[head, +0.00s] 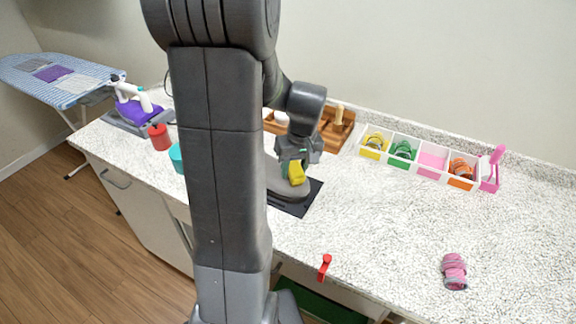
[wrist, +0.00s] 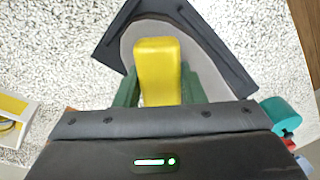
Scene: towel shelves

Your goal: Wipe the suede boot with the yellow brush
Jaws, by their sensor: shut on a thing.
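The yellow brush (head: 296,173) is held in my gripper (head: 293,165), above the dark mat. In the wrist view the yellow brush (wrist: 157,68) sits between my gripper's green fingers (wrist: 158,88). The grey suede boot (head: 289,192) rests on the dark mat (head: 314,196), partly hidden by my arm and the brush. In the wrist view the boot (wrist: 200,55) shows beneath and around the brush. The brush is over the boot and looks close to it; I cannot tell whether it touches.
A wooden rack (head: 337,132) stands behind the mat. A divided white box (head: 419,171) with coloured compartments is to the right. A red can (head: 159,137) and teal cup (head: 177,158) are left. A pink roll (head: 454,271) lies front right. The middle right counter is largely clear.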

